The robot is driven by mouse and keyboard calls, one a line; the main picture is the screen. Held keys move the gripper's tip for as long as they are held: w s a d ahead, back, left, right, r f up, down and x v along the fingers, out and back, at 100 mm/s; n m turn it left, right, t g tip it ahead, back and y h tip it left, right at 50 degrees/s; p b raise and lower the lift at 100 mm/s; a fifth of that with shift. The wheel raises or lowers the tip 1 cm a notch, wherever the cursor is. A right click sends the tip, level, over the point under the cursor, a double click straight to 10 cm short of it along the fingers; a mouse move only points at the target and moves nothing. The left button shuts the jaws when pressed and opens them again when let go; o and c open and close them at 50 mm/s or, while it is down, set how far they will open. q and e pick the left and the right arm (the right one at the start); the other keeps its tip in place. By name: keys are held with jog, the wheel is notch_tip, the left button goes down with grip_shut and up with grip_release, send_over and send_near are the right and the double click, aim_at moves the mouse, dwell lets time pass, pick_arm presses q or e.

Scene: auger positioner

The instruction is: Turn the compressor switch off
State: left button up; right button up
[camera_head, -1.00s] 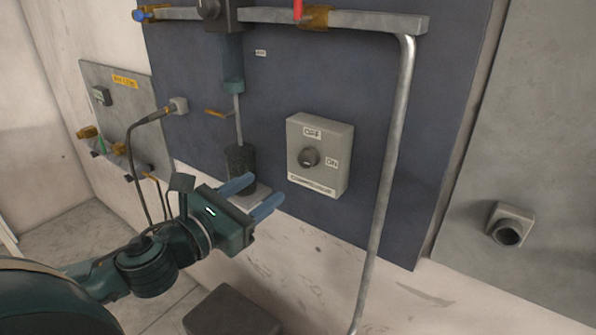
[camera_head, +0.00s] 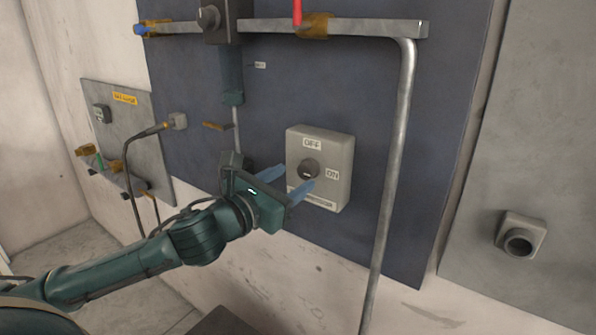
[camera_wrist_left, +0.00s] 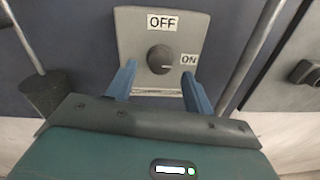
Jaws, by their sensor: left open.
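The compressor switch is a grey box (camera_head: 338,150) on the blue wall panel, with a dark round knob (camera_head: 309,168). "OFF" is printed above the knob and "ON" to its right. In the left wrist view the knob (camera_wrist_left: 160,59) has a light mark pointing right, toward "ON". My left gripper (camera_head: 288,184) is open, its blue fingers at the lower left of the box in the head view. In the wrist view the fingers (camera_wrist_left: 160,85) flank the space just below the knob, which is not gripped. My right gripper is not in view.
A metal pipe (camera_head: 392,180) runs down right of the switch box. A horizontal pipe with a red handle (camera_head: 297,12) lies above. A grey panel with a round socket (camera_head: 518,242) is at right. A smaller panel (camera_head: 127,135) with valves is at left.

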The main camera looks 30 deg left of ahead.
aim_at(303, 173)
pick_arm(q)
jog(key=shift+w+d, duration=0.15)
jog(key=shift+w, duration=0.6)
jog(key=shift+w+d, duration=0.15)
jog(key=shift+w, duration=0.6)
jog(key=c, duration=1)
